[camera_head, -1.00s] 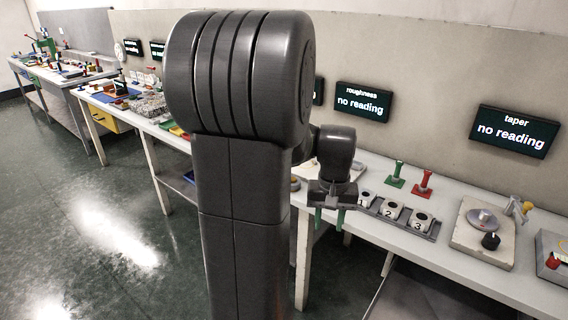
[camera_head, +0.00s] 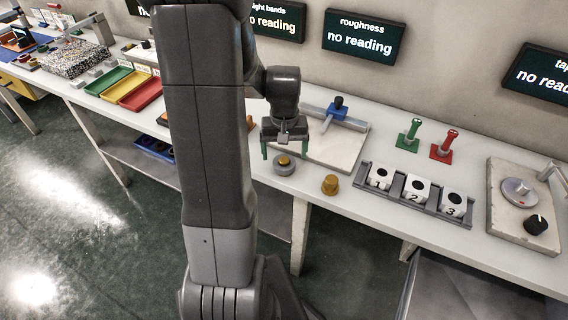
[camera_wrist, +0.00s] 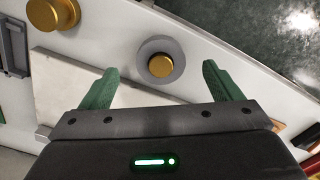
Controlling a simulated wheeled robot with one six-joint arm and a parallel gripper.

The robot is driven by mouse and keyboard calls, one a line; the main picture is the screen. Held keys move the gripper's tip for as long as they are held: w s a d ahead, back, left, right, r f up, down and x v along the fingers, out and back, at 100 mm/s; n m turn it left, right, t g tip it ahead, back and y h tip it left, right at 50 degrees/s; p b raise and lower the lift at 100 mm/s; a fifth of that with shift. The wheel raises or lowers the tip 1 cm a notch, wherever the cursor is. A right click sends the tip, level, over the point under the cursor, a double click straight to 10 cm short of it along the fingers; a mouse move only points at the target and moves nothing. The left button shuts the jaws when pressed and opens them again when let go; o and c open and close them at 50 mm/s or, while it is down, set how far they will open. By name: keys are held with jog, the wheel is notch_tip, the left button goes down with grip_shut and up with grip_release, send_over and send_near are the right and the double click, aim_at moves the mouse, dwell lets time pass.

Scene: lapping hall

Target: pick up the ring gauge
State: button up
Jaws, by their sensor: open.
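The ring gauge, which I take to be a grey ring (camera_head: 275,168) around a brass-coloured round piece (camera_head: 284,160), lies on the bench near its front edge. In the wrist view the ring (camera_wrist: 145,51) encircles the brass piece (camera_wrist: 160,65), whose top shows in the ring's middle. My gripper (camera_head: 285,154) is open, pointing down just above the ring. In the wrist view its green fingers (camera_wrist: 160,72) stand apart to either side, with the ring between and slightly beyond their tips. Nothing is held. Whether the fingers touch the ring cannot be told.
A separate brass cylinder (camera_head: 330,185) stands close to the right on the bench. A grey rack (camera_head: 413,203) with numbered blocks is further right. Green (camera_head: 408,135) and red (camera_head: 444,147) handled tools stand behind it.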

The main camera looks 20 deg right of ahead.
aim_at(284, 160)
jog(key=shift+w+f, duration=0.15)
jog(key=shift+f, duration=0.9)
jog(key=shift+w+f, duration=0.1)
jog(key=shift+f, duration=0.9)
